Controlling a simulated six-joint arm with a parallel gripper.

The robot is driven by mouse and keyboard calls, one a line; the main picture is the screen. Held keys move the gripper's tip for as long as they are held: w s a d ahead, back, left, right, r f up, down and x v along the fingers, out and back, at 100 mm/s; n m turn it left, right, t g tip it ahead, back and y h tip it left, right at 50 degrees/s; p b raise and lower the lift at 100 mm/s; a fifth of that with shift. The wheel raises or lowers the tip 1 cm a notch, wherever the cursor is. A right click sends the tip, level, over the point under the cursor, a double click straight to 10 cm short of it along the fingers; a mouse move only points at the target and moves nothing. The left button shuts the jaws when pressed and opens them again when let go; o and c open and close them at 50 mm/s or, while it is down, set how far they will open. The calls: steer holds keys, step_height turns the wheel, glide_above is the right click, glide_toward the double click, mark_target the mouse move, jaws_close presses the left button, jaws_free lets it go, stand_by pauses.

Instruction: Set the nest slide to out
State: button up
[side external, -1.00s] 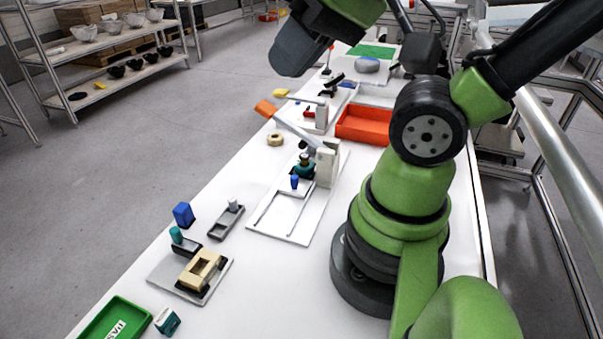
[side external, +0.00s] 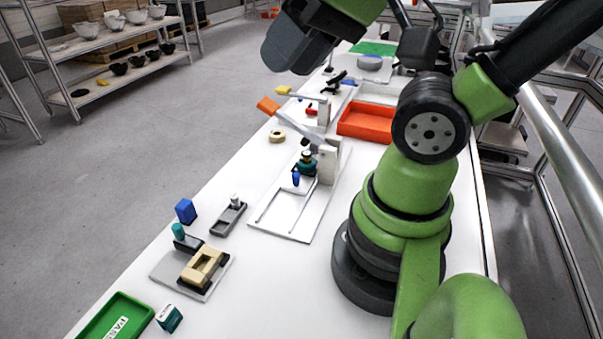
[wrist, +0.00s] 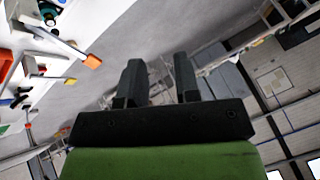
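The nest slide is a white plate (side external: 275,225) with two thin rails in the side external view. A small blue knob (side external: 296,179) stands at the rails' far end, beside a teal and dark part (side external: 306,163) under the lever press. The teal part also shows at the top left of the wrist view (wrist: 48,14). My gripper (wrist: 160,78) has its two dark fingers spread apart with nothing between them. In the side external view its dark end (side external: 297,40) is high up, well away from the slide.
The press has an orange-tipped lever (side external: 268,106), and a yellow-tipped lever (side external: 284,90) is behind it. An orange tray (side external: 367,122) is to the right. Nearer are a tan block fixture (side external: 203,265), a grey holder (side external: 229,218), a blue block (side external: 185,211) and a green tray (side external: 115,320).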

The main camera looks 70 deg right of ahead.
steer(key=shift+o, duration=0.9)
steer(key=w+d+f+m+g+h, duration=0.1)
steer(key=w+d+f+m+g, duration=0.1)
steer(key=w+d+f+m, duration=0.1)
steer(key=shift+w+d+f+m+h, duration=0.3)
steer(key=shift+w+d+f+m, duration=0.15)
steer(key=shift+w+m, duration=0.2)
steer(key=m+g, duration=0.5)
steer(key=m, duration=0.4)
glide_above(296, 174)
step_height(296, 174, down, 16)
steer(key=shift+r, duration=0.1)
step_height(296, 174, down, 9)
steer(key=shift+f, duration=0.2)
jaws_close()
